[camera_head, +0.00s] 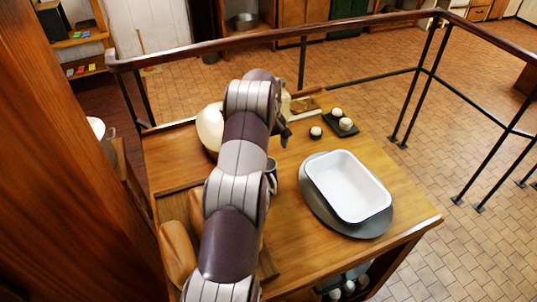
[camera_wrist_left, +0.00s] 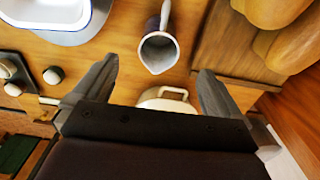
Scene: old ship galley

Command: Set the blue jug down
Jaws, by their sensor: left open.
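The blue jug (camera_wrist_left: 164,20) shows in the left wrist view with its grey inside and spout towards me. It appears to stand upright on the wooden table (camera_wrist_left: 120,60). In the head view only a small dark part of the jug (camera_head: 272,172) shows beside my left arm, which hides the rest. My left gripper (camera_wrist_left: 158,68) is open, with its two fingers apart on either side of the picture and the jug beyond, between them in the view. I see no finger touching the jug. My right gripper is not in view.
A white enamel dish (camera_head: 349,186) lies on a dark round tray (camera_head: 318,212) at the right. A cream pot (camera_head: 208,126) stands behind my arm. Loaves (camera_head: 176,252) lie at the left. Bare wood lies in front of the tray.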

